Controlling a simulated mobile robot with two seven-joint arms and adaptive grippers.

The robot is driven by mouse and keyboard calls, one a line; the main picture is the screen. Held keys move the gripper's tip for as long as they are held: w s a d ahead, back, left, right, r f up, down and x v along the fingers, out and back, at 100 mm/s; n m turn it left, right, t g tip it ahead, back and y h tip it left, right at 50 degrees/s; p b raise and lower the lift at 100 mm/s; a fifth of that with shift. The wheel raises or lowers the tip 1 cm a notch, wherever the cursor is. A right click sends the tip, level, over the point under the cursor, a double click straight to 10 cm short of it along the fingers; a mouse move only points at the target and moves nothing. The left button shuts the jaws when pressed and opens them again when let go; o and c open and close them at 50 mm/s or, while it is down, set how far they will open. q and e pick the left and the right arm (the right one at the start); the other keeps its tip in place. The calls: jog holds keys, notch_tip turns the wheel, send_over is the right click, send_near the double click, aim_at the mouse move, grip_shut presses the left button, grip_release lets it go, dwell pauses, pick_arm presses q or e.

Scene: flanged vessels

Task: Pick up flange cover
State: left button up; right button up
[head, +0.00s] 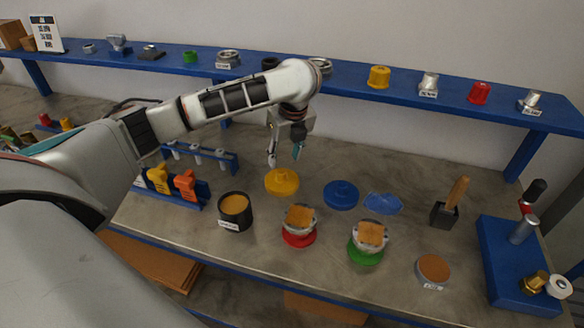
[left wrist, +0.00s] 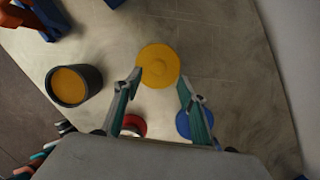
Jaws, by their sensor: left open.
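A round yellow flange cover (head: 282,181) with a raised centre lies flat on the bench; it also shows in the left wrist view (left wrist: 158,62). A similar blue flange cover (head: 341,195) lies to its right, partly hidden behind a finger in the left wrist view (left wrist: 188,124). My left gripper (head: 285,155) is open and empty, pointing down above and just behind the yellow cover. In the left wrist view the yellow cover appears ahead, between the spread fingertips (left wrist: 160,84). Two flanged vessels with brown tops stand nearer, one on a red base (head: 299,237), one on a green base (head: 368,255).
A black pot (head: 235,211) stands left of the vessels. A blue rack (head: 190,197) holds orange and yellow items. A blue shelf (head: 350,82) with small parts runs along the back. A blue block with a lever (head: 505,260) stands at right. A crumpled blue item (head: 383,203) lies beside the blue cover.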

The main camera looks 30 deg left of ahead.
aim_at(281, 171)
pick_arm(q)
jog(key=shift+s+x, duration=0.2)
jog(key=shift+x, duration=3.65)
grip_shut()
